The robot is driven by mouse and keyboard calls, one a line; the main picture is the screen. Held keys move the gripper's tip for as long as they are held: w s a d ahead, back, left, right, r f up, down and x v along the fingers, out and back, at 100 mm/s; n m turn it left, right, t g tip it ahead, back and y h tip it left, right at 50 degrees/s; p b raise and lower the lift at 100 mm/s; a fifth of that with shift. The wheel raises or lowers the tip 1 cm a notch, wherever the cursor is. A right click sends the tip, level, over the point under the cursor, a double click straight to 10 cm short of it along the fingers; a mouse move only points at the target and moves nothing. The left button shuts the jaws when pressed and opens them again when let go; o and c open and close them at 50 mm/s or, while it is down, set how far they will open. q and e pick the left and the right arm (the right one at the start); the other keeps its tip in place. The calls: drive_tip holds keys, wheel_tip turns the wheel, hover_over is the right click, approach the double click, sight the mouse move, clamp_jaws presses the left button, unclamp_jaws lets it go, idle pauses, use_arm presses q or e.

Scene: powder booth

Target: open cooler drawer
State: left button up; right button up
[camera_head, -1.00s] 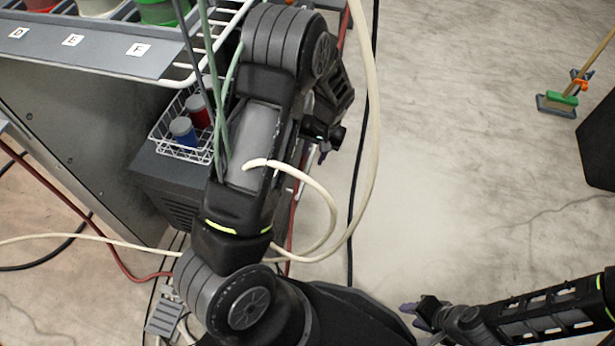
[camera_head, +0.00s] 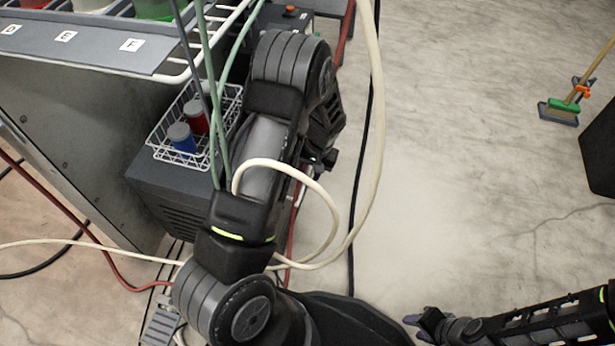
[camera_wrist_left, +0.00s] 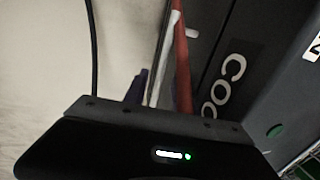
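The cooler (camera_head: 165,196) is a dark grey box low beside the booth, left of my left arm in the head view. Its dark panel with white letters "COO" (camera_wrist_left: 226,88) fills the right of the left wrist view. No open drawer shows. My left arm hides part of the cooler's right side. My left gripper (camera_head: 326,158) is mostly hidden behind its own arm, right of the cooler. Only one dark bluish fingertip shows clearly in the wrist view, so its opening is unclear. My right gripper (camera_head: 414,325) has purple tips that look apart and empty, low over the floor.
A white wire basket (camera_head: 172,155) with a red and a blue container sits on the cooler. A cream hose (camera_head: 374,130), green hoses and red and black cables run around my left arm. The right floor is mostly clear.

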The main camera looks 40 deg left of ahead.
use_arm(q)
drive_tip(key=shift+f, duration=0.3)
clamp_jaws()
idle(1.3)
